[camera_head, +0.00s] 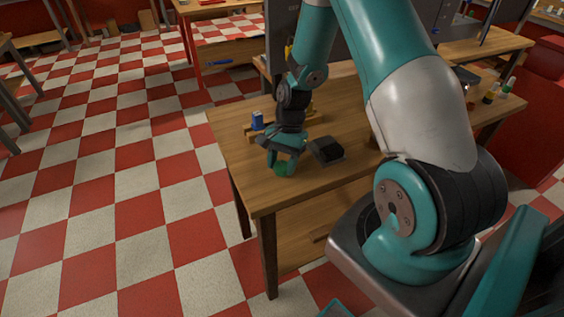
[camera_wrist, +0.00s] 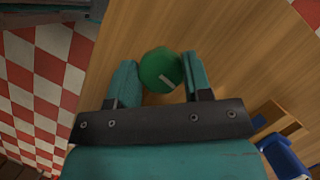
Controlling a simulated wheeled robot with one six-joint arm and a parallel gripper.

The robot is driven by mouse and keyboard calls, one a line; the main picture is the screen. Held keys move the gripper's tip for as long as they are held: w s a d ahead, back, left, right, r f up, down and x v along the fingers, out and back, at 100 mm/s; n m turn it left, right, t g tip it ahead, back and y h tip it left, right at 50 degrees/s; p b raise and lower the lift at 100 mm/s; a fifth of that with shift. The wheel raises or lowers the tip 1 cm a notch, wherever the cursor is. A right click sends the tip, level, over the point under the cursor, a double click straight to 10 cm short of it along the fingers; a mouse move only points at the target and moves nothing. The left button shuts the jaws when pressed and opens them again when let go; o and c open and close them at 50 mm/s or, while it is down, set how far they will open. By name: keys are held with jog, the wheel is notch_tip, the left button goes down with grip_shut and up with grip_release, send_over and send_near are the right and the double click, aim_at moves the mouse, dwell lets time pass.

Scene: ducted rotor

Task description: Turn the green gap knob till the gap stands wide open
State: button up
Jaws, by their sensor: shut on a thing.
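The green gap knob (camera_wrist: 161,70) shows in the wrist view as a round green disc with a pale mark toward its lower right. My gripper (camera_wrist: 160,78) has one teal finger on each side of it and is shut on it. In the head view my gripper (camera_head: 286,164) points down at the near left part of the wooden table. The green knob (camera_head: 284,169) shows there low between the fingers, partly covered by them. The gap itself cannot be made out in either view.
A blue object (camera_head: 257,120) stands on the table behind my gripper. A dark box (camera_head: 326,151) lies just right of it. The bare wooden tabletop (camera_head: 262,193) is clear in front. Red and white checkered floor lies beyond the table's left edge.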

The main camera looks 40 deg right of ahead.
jog(key=shift+w+d, duration=0.1)
jog(key=o, duration=0.9)
jog(key=b+v, duration=0.1)
jog(key=v, duration=1.6)
jog(key=shift+r, duration=0.25)
jog(key=s+a+r+n, duration=0.2)
jog(key=a+r+n, duration=0.15)
jog(key=a, duration=0.25)
jog(key=s+a+r+n+t, duration=0.1)
jog(key=s+a+r+n, duration=0.2)
jog(key=a, duration=0.4)
jog(key=s+a+r+n, duration=0.1)
jog(key=s+a+n, duration=0.1)
jog(key=a+n, duration=0.3)
jog(key=s+a+n, duration=0.3)
jog(key=s, duration=0.1)
jog(key=s+a+r+n, duration=0.1)
jog(key=s+a+n, duration=0.1)
jog(key=s+a, duration=0.1)
jog(key=s+a+r+n, duration=0.1)
jog(key=s+a+n, duration=0.2)
jog(key=s, duration=0.2)
jog(key=shift+s+a+r+n+t, duration=0.1)
jog(key=shift+s+a+n+t, duration=0.05)
jog(key=shift+n+t, duration=0.25)
